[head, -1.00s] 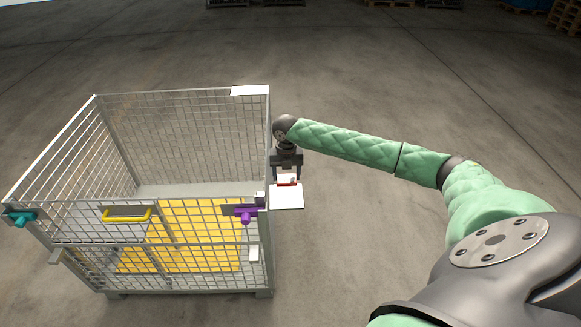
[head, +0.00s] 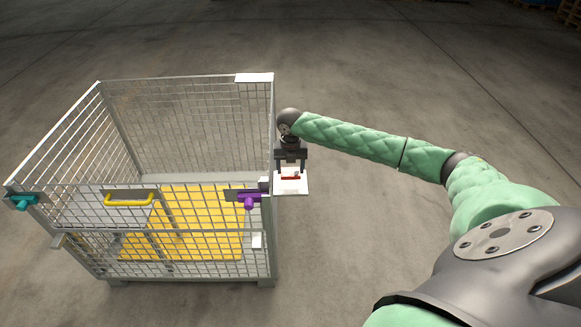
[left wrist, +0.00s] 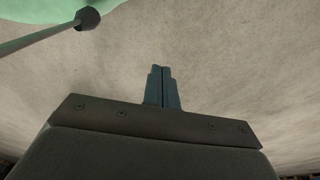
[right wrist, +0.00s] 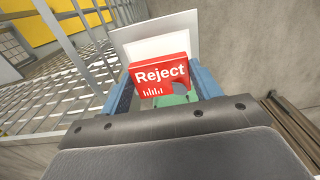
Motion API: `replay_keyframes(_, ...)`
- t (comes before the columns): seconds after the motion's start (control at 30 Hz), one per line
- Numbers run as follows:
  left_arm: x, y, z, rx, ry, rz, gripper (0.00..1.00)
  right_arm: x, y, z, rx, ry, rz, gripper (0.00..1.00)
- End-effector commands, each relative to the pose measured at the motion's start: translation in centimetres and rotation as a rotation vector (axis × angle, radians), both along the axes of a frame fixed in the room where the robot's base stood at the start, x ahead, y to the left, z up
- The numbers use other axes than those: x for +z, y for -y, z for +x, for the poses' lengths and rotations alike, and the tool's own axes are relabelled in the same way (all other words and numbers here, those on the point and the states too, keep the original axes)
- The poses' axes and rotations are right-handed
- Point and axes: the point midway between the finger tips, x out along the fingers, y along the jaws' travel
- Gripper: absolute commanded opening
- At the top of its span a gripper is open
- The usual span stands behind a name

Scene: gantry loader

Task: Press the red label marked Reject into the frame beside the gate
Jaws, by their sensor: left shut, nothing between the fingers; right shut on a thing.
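The red label marked Reject (right wrist: 160,76) sits between the blue fingers of my right gripper (right wrist: 163,88), its lettering facing the wrist camera. In the head view, my right gripper (head: 291,171) is shut on the label (head: 290,178), just right of the cage's near right corner. A white square frame (head: 300,188) stands there, and in the right wrist view the white frame (right wrist: 140,36) shows behind the label, which covers its lower part. I cannot tell whether label and frame touch. My left gripper (left wrist: 161,88) is shut and empty, over bare floor.
The wire-mesh cage (head: 180,278) fills the left of the head view, with a yellow panel (head: 196,222) inside. Its front carries a yellow handle (head: 129,202), a purple latch (head: 249,201) and a teal latch (head: 23,202).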

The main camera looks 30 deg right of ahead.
Motion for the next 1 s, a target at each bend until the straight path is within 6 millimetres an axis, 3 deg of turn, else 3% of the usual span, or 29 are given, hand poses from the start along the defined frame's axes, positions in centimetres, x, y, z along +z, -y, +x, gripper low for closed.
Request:
replay_keyframes(0.5,2.1,0.9,0.9,0.005,-0.016,-0.007,0.00,-2.8,0.0,0.0,0.000,0.000,0.000,0.41)
replay_keyframes(1.0,2.3,0.9,1.1,0.007,-0.015,-0.008,0.00,-3.2,0.0,0.0,0.000,0.000,0.000,0.41)
